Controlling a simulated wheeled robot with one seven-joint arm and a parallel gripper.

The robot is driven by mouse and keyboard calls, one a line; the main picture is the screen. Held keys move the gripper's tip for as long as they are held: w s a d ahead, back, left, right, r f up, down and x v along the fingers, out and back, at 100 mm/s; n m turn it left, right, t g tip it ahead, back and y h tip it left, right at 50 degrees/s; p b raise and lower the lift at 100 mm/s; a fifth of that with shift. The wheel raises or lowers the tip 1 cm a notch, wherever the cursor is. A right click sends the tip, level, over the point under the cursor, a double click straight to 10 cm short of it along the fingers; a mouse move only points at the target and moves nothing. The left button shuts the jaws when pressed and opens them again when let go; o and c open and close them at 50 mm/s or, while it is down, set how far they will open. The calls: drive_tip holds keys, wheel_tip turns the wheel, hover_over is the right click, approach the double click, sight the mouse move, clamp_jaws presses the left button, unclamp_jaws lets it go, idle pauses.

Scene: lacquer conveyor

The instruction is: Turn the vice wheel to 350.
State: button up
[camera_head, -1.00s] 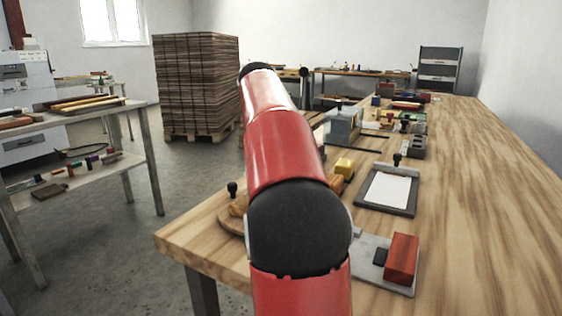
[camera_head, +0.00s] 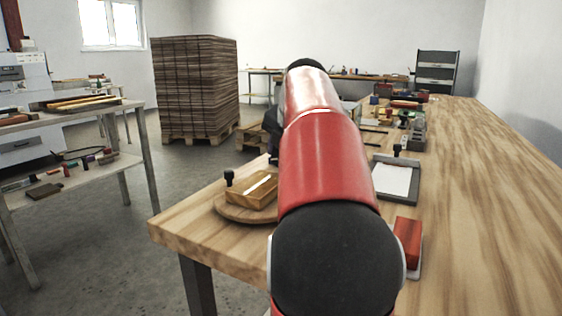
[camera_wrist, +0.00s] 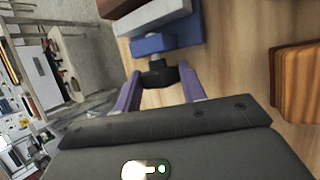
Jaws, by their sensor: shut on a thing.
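In the wrist view, the vice shows as a blue block (camera_wrist: 168,41) beside a long grey bar (camera_wrist: 152,17). A black part (camera_wrist: 157,73), which appears to be the vice wheel, sticks out from the blue block towards my gripper (camera_wrist: 158,80). The two purple fingers are shut on this black part, one on each side. No dial or number is readable on it. In the head view, my red arm covers the vice and my gripper.
A brown wooden block (camera_wrist: 297,82) lies right of the fingers in the wrist view. In the head view, a wooden box (camera_head: 250,190) sits on a round board at the left. A red block (camera_head: 407,240) and a clipboard-like tray (camera_head: 395,178) lie right of my arm. The right tabletop is clear.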

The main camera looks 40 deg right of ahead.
drive_tip(key=shift+s+f+t+y+b, duration=0.15)
drive_tip(key=shift+t+y+b, duration=0.15)
drive_tip(key=shift+t+b, duration=0.7)
drive_tip(key=o, duration=1)
